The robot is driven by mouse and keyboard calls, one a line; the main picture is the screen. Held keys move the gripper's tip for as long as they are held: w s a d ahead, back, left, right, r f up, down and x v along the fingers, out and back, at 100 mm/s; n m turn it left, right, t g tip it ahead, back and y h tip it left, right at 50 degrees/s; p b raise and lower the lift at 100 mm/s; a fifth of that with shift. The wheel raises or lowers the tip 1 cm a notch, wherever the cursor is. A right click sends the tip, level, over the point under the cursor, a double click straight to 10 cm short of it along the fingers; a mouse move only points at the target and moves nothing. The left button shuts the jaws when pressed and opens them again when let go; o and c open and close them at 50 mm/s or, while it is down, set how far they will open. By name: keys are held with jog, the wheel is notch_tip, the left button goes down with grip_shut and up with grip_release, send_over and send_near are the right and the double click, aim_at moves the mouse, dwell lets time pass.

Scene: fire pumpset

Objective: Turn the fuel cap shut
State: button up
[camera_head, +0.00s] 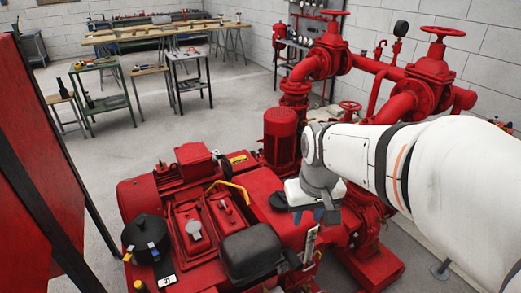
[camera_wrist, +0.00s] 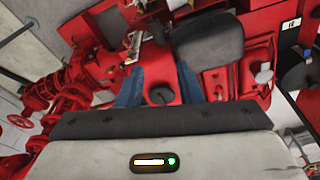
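A dark round cap (camera_wrist: 160,95) with a raised grip sits on a red surface in the wrist view, and I take it to be the fuel cap. It lies between the two blue fingers of my gripper (camera_wrist: 159,76), with red showing on both sides of it. The fingers are apart and do not appear to touch it. I cannot tell the cap's turn angle.
A black box-like cover (camera_head: 252,254) stands close to the gripper, to its lower left. A grey knob (camera_head: 194,229) and a black drum (camera_head: 146,236) are farther left. Red pipes with valve wheels (camera_head: 442,32) rise behind my arm.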

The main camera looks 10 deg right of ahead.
jog(key=w+f+n+g+p, duration=0.1)
jog(key=w+n+p, duration=0.1)
jog(key=w, duration=1.2)
jog(key=n+g, duration=0.1)
send_over(281, 198)
notch_tip(281, 198, down, 6)
jog(key=shift+w+d+f+p, duration=0.15)
jog(key=shift+w+f+p, duration=0.2)
jog(key=shift+f, duration=0.3)
notch_tip(281, 198, down, 7)
jog(key=shift+f+p, duration=0.2)
jog(key=shift+p, duration=0.15)
jog(key=shift+c, duration=0.5)
